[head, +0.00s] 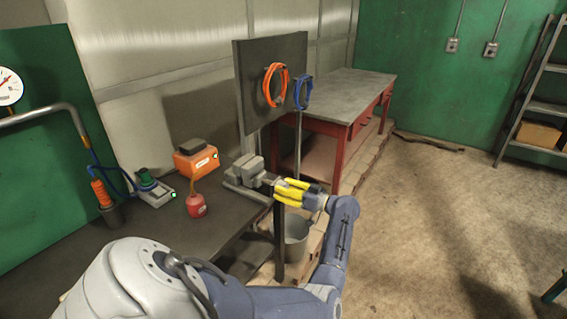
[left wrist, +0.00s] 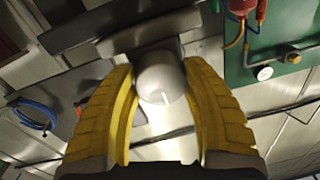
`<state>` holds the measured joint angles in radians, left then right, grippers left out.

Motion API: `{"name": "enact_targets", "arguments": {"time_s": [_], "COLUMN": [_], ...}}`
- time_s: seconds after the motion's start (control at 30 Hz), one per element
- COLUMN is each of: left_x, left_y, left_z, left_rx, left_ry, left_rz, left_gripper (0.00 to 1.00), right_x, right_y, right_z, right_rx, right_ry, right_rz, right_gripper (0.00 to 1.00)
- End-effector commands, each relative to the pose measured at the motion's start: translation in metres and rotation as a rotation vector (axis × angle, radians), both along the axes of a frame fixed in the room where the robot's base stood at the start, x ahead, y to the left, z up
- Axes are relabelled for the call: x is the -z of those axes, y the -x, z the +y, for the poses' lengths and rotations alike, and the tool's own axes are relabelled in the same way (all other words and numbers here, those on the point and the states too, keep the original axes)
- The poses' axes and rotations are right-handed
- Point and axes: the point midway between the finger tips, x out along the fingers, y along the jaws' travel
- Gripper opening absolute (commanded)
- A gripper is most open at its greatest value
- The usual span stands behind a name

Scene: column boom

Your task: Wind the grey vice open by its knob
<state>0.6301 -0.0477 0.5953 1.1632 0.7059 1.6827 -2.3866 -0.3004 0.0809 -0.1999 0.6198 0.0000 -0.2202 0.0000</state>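The grey vice (head: 245,172) sits at the far right end of the dark workbench. Its body also shows in the left wrist view (left wrist: 148,36), blurred and large. The pale round knob (left wrist: 160,78) has a small white mark on its face and points at the left wrist camera. My left gripper (head: 278,187) has yellow fingers and is lined up with the knob at the vice's right end. In the left wrist view the two fingers (left wrist: 160,80) lie one on each side of the knob and look closed against it. My right gripper is not in view.
On the dark bench (head: 130,225) stand an orange box (head: 196,161), a red oil can (head: 196,205) and a small grey device (head: 152,191). A dark panel (head: 250,95) with orange and blue cable coils rises behind the vice. A bucket (head: 296,238) stands below my left gripper.

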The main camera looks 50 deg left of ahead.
Motion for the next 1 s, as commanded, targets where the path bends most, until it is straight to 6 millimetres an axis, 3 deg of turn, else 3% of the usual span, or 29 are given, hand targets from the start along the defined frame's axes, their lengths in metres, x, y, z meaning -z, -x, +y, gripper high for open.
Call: {"name": "enact_targets", "arguments": {"time_s": [0.03,0.23,0.57,1.0], "left_x": [-0.0001,-0.0002,-0.0008,-0.0016], "left_y": [-0.0001,-0.0002,-0.0004,0.0005], "left_z": [-0.0001,0.0000,-0.0001,-0.0002], "left_rx": [0.000,0.000,0.001,0.001], "left_ry": [0.000,0.000,-0.017,-0.122], "left_rz": [0.000,0.000,-0.056,-0.402], "left_gripper": [0.38,0.14,0.13,0.13], "right_x": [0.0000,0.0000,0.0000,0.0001], "right_y": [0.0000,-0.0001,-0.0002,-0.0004], "right_z": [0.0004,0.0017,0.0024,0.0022], "right_rx": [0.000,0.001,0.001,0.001], "right_ry": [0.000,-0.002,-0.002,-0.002], "right_rz": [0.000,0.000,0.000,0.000], "right_gripper": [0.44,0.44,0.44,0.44]}}
